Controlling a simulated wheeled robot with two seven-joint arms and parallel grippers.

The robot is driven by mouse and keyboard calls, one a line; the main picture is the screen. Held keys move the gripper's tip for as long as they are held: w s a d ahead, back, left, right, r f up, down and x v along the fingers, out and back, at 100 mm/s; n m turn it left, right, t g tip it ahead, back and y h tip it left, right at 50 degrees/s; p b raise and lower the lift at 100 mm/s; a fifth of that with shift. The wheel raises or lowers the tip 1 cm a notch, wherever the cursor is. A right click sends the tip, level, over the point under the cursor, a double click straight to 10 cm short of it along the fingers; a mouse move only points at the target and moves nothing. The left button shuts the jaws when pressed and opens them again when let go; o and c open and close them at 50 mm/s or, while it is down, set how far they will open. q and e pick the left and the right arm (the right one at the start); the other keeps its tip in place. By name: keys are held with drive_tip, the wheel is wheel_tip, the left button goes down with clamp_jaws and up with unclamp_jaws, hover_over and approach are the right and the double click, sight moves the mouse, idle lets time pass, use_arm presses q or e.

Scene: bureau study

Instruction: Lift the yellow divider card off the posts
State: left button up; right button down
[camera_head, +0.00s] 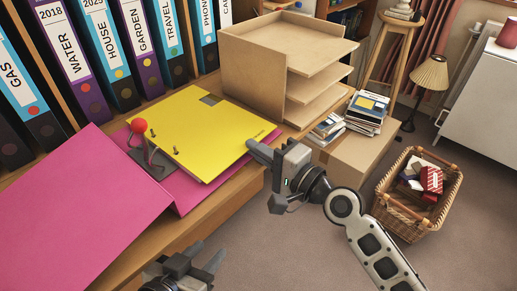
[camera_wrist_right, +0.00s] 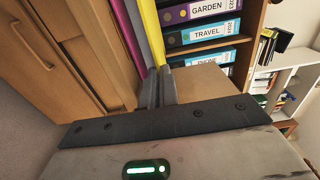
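The yellow divider card (camera_head: 205,130) lies in the open pink binder (camera_head: 100,190), with a small dark label near its far edge. Two thin posts (camera_head: 176,149) show above the card near its left side. A red ball (camera_head: 139,126) tops the metal lever beside them. My right gripper (camera_head: 254,147) is at the card's right edge, its fingers close together on that edge. In the right wrist view, the yellow card (camera_wrist_right: 152,35) runs down to the fingertips (camera_wrist_right: 160,72). My left gripper (camera_head: 206,252) is apart from the card, low in front of the desk, fingers spread and empty.
A row of upright labelled binders (camera_head: 112,55) stands behind. A wooden tray rack (camera_head: 265,65) stands just beyond the card. Book stacks (camera_head: 366,110) sit on a cardboard box (camera_head: 350,160) to the right. A wicker basket (camera_head: 405,215) is on the floor.

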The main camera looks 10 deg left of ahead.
drive_tip(key=shift+r+p, duration=0.45)
drive_tip(key=shift+r, duration=0.05)
idle(0.4)
idle(0.8)
drive_tip(key=shift+r+p, duration=0.35)
drive_tip(key=shift+r, duration=0.2)
idle(1.7)
drive_tip(key=shift+r+p, duration=0.3)
drive_tip(key=shift+p, duration=0.05)
idle(1.0)
wheel_tip(320, 180, up, 6)
drive_tip(key=p, duration=0.6)
idle(0.6)
